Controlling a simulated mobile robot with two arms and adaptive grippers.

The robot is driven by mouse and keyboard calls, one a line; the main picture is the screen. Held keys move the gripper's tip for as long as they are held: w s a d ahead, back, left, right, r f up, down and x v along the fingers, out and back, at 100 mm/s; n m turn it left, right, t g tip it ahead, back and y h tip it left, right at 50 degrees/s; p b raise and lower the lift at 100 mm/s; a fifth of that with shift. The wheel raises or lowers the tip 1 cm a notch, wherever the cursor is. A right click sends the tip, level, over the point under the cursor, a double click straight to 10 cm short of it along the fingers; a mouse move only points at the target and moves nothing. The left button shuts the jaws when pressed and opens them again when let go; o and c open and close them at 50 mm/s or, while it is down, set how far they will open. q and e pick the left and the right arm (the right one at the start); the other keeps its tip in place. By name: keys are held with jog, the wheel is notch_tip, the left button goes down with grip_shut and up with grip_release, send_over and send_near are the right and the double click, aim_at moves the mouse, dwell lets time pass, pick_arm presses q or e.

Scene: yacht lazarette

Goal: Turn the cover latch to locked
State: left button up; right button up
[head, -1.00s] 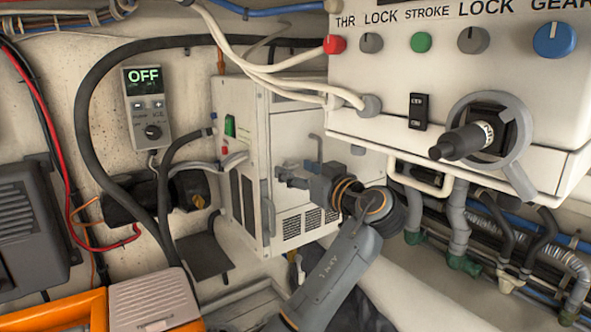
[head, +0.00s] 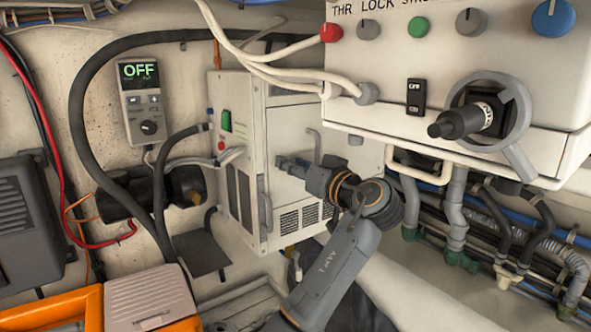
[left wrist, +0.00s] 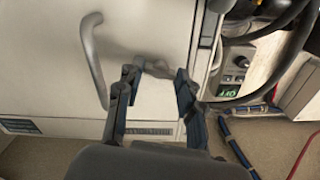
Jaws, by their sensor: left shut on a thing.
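My left gripper (head: 288,165) reaches in from below to the front of the white cabinet (head: 285,115). In the left wrist view my gripper (left wrist: 157,80) has its two dark fingers on either side of a small grey latch (left wrist: 156,67) on the pale cabinet face, and it is shut on it. The fingers hide most of the latch in the head view, so its exact angle is hard to tell. My right gripper is not in view.
A grey bar handle (left wrist: 93,60) stands out beside the latch. The control box (head: 440,70) with knobs and a black grip (head: 460,122) overhangs at upper right. Hoses and cables (head: 75,110) hang at left. An orange case (head: 60,310) is at lower left.

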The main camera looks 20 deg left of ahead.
pick_arm(q)
jog(key=shift+r+m+p, duration=0.2)
jog(key=shift+m+p, duration=1.15)
jog(key=shift+m, duration=5.95)
jog(key=o, duration=1.1)
jog(key=shift+c, duration=0.2)
jog(key=shift+o, duration=0.5)
jog(key=shift+w+a+f, duration=0.1)
jog(key=shift+a+f, duration=0.05)
jog(key=shift+f, duration=0.05)
